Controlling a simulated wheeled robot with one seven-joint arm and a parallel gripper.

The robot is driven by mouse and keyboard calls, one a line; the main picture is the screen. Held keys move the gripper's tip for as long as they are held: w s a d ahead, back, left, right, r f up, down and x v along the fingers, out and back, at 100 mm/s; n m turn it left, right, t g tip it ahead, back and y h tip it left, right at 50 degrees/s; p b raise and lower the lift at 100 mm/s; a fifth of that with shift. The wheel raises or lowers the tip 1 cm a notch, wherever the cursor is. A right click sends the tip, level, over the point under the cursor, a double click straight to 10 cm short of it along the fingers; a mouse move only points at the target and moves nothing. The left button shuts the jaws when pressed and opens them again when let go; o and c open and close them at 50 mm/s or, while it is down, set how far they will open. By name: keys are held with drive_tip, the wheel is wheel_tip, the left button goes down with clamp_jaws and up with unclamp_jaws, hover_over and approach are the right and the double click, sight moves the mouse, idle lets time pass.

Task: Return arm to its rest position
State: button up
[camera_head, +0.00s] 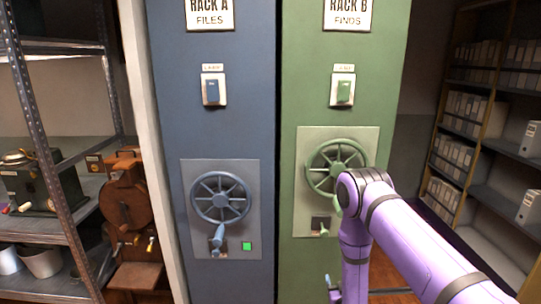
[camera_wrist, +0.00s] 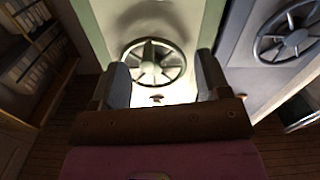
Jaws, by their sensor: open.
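My purple arm (camera_head: 400,230) reaches in from the lower right of the head view, bent at an elbow in front of the green rack. The gripper itself cannot be made out clearly there. In the wrist view my gripper (camera_wrist: 162,85) shows two grey fingers spread wide apart with nothing between them. Beyond the fingers is the green rack's handwheel (camera_wrist: 153,64), seen upside down and apart from the fingers. The same green handwheel (camera_head: 325,168) shows in the head view, partly covered by my arm.
The blue rack (camera_head: 232,125) has its own handwheel (camera_head: 220,198) and a lit green square (camera_head: 247,246). Metal shelves (camera_head: 55,150) with machines stand at left. Bookshelves with file boxes (camera_head: 467,106) stand at right. Wooden floor (camera_wrist: 285,155) shows beside my gripper.

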drive_tip(key=w+d+r+m+g, duration=0.1)
drive_tip(key=w+r+g, duration=0.15)
drive_tip(key=r, duration=1.05)
drive_tip(key=w+r+g, duration=0.2)
drive_tip(key=w+r, duration=0.1)
drive_tip(key=r, duration=1)
drive_tip(key=s+d+r+g, duration=0.1)
drive_tip(key=s+r, duration=0.3)
drive_tip(key=r, duration=0.5)
drive_tip(key=s+d+r+g, duration=0.2)
drive_tip(key=s+r, duration=0.5)
drive_tip(key=r, duration=0.1)
drive_tip(key=s+d+r+g, duration=0.1)
drive_tip(key=s+r, duration=0.2)
drive_tip(key=s, duration=0.7)
drive_tip(key=s+d+r+g, duration=0.1)
drive_tip(key=s+r+g, duration=0.1)
drive_tip(key=s, duration=0.9)
drive_tip(key=s+d+r+g, duration=0.1)
drive_tip(key=s+r, duration=0.3)
drive_tip(key=s, duration=0.7)
drive_tip(key=shift+s+m+g, duration=0.2)
drive_tip(key=shift+m+g, duration=0.1)
drive_tip(key=shift+g, duration=0.25)
